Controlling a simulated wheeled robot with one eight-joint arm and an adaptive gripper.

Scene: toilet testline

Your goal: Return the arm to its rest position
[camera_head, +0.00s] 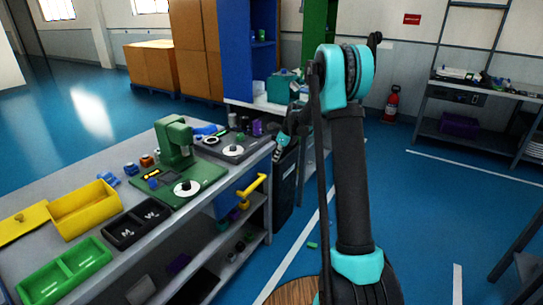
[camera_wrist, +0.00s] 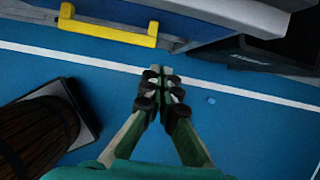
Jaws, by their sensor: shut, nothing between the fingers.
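My arm stands upright in the right half of the head view, with black links and teal joints. Its upper part bends over toward the workbench, and my gripper (camera_head: 284,140) is near the bench's right end, small and partly hard to make out. In the wrist view my gripper (camera_wrist: 162,80) is shut, its dark fingertips together with nothing between them. Below the fingers is blue floor with a white line.
A grey workbench (camera_head: 100,183) holds a green press (camera_head: 177,145), a yellow bin (camera_head: 85,208), a black tray (camera_head: 136,222) and a green tray (camera_head: 64,272). A yellow handle (camera_head: 252,186) juts from its side.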

